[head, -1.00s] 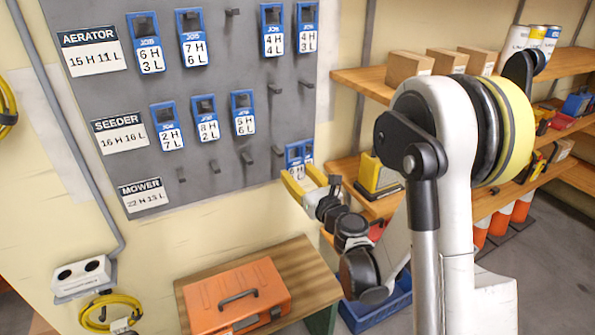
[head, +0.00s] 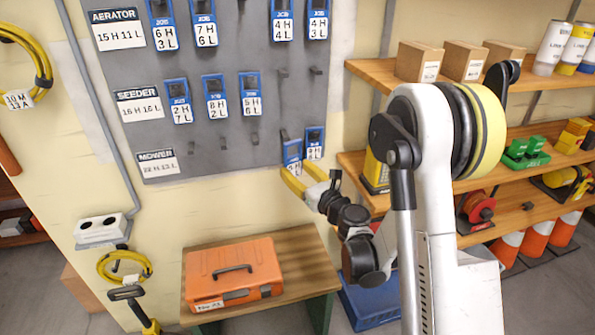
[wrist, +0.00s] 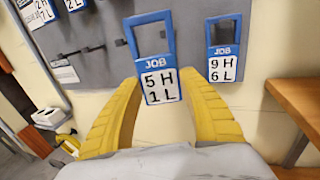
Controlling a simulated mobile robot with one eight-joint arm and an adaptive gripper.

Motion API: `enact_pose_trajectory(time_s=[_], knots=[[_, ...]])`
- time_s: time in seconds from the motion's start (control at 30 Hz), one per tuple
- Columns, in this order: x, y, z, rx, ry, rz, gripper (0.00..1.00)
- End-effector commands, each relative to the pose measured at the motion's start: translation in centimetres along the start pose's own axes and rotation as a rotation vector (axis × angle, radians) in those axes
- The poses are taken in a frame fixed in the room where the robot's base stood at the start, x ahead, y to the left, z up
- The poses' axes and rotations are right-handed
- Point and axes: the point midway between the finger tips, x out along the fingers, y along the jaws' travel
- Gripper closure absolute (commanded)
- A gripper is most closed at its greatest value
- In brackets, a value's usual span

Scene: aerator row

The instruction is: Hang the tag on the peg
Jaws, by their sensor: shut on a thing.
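My gripper (head: 291,178) is shut on a blue-framed tag (head: 292,151) reading 5 H 1 L, with a yellow finger on each side of its lower part. In the wrist view the tag (wrist: 160,83) is upright, its open window at the top. In the head view it is at the lower right of the grey board, in front of or at the peg (head: 284,133) just left of a hanging 9 H 6 L tag (head: 314,143). I cannot tell whether that peg passes through the window.
The grey board (head: 220,125) has rows labelled AERATOR (head: 118,31), SEEDER (head: 138,104) and MOWER (head: 158,163). Several tags hang above; bare pegs (head: 254,138) line the MOWER row. An orange case (head: 233,272) sits on a bench below. Wooden shelves (head: 365,170) stand close on the right.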

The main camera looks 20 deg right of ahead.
Motion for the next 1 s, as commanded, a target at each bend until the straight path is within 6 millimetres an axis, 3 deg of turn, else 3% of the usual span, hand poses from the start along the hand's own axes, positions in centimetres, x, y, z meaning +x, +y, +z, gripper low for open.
enact_pose_trajectory(time_s=[1.0], knots=[[6.5, -1.9, -0.1, 0.000, 0.000, 0.000, 0.76]])
